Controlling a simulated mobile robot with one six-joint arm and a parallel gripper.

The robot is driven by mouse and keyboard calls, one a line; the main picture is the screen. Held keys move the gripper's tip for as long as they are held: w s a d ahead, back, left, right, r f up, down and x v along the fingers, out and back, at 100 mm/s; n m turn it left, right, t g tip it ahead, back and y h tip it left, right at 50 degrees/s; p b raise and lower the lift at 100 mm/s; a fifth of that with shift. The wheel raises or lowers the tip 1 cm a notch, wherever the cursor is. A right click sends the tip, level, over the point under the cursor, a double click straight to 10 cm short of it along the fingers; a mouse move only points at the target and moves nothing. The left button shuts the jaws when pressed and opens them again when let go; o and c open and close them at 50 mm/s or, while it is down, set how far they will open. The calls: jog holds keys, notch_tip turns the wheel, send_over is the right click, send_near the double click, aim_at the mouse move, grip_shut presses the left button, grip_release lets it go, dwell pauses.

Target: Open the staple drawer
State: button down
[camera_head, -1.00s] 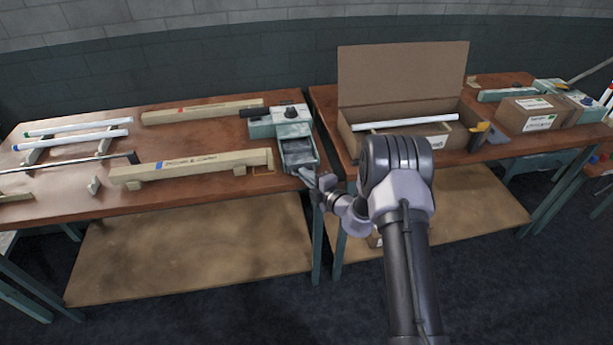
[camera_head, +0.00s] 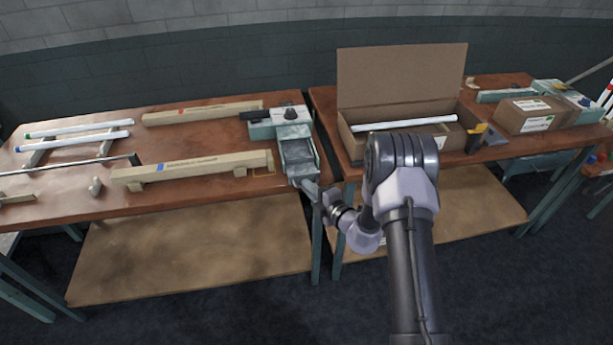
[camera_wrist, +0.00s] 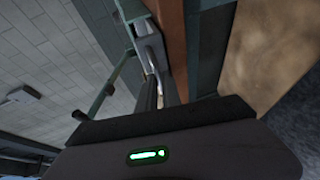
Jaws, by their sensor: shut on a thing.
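The staple drawer (camera_head: 298,155) is a grey metal tray. It is pulled out from a grey-green stapler unit (camera_head: 277,121) at the right end of the left table, and its inside shows from above. My gripper (camera_head: 312,188) is at the drawer's front end, near the table's front edge, and is shut on the drawer's handle. The handle itself is mostly hidden in the head view. In the wrist view, a curved metal bar (camera_wrist: 152,60) shows just beyond the dark gripper body.
A long wooden piece (camera_head: 195,166) lies left of the drawer. White tubes (camera_head: 75,140) rest on supports at the far left. An open cardboard box (camera_head: 400,90) stands on the right table. A narrow gap separates the tables.

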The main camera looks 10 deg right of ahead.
jog(key=s, duration=0.5)
jog(key=shift+p, duration=0.3)
jog(key=c, duration=1.8)
grip_release()
jog(key=p+v, duration=0.3)
jog(key=v, duration=1.4)
jog(key=shift+s+d+r, duration=0.1)
jog(key=shift+s, duration=0.05)
